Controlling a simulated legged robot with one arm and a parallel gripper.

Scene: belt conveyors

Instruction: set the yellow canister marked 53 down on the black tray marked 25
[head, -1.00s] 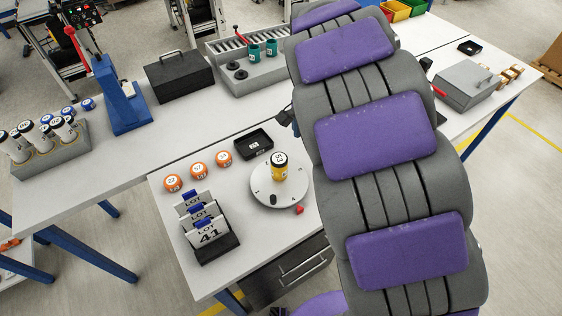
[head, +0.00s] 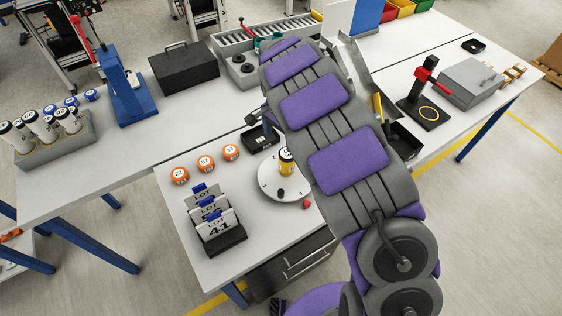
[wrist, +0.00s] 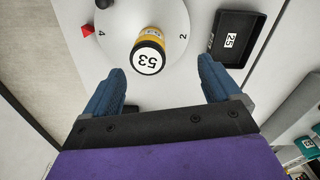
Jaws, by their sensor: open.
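The yellow canister (head: 287,162) with a black top stands upright on a white round turntable (head: 268,183); my arm partly hides it in the head view. In the wrist view the canister (wrist: 150,53) shows its white lid marked 53. The black tray marked 25 (wrist: 247,32) lies beside the turntable and looks empty. In the head view the tray (head: 249,139) is partly covered by my gripper's end. My gripper (wrist: 166,78) is open and empty, its two blue fingers pointing toward the canister, with the canister just beyond and between the fingertips.
Several orange round pieces (head: 205,163) sit left of the tray. A rack of LOT cards (head: 222,240) stands at the front left. A small red piece (head: 307,204) lies by the turntable. A black knob (wrist: 104,4) stands on the turntable's rim.

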